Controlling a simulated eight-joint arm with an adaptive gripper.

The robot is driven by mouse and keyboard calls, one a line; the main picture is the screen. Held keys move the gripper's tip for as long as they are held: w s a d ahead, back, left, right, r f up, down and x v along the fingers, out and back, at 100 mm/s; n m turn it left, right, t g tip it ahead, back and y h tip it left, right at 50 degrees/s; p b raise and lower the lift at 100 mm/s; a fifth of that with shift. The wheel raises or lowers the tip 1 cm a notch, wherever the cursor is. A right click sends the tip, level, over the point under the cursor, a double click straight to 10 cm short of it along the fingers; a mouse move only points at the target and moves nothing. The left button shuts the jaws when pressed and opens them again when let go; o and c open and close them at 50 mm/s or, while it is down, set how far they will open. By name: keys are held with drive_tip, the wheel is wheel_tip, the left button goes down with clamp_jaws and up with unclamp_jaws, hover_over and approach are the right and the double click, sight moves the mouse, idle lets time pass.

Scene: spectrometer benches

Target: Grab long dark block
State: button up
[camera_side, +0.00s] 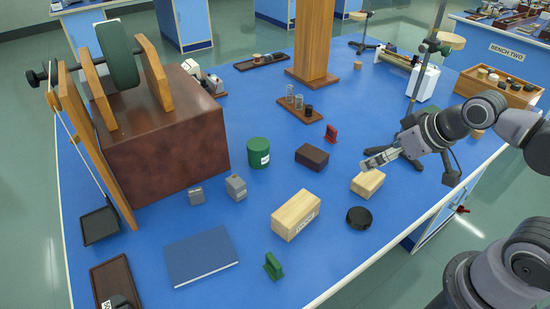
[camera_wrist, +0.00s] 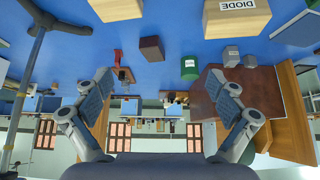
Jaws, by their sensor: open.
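The dark brown block (camera_side: 312,157) lies flat on the blue bench, left of my gripper (camera_side: 372,160) in the side view. In the wrist view, which appears upside down, the dark block (camera_wrist: 152,48) shows near the middle, beyond the fingertips. My gripper (camera_wrist: 160,88) is open and empty, with its two fingers spread wide. It is above the bench, apart from the block, and over or near a small pale wooden block (camera_side: 367,184).
A larger labelled wooden block (camera_side: 296,215), a green cylinder (camera_side: 258,152), a black disc (camera_side: 359,218) and a red piece (camera_side: 331,134) surround the dark block. A big brown box (camera_side: 165,140) stands at left. Bare blue bench lies around the dark block.

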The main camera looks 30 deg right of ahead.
idle(0.3)
drive_tip(key=m+g+h, duration=0.4)
drive_tip(key=m+g, duration=0.2)
drive_tip(key=m, duration=0.9)
hover_over(312, 153)
drive_tip(key=s+a, duration=0.1)
drive_tip(key=a, duration=0.2)
wheel_tip(312, 153, down, 8)
drive_tip(key=x, duration=1)
drive_tip(key=shift+f, duration=0.15)
drive_tip(key=c, duration=1.1)
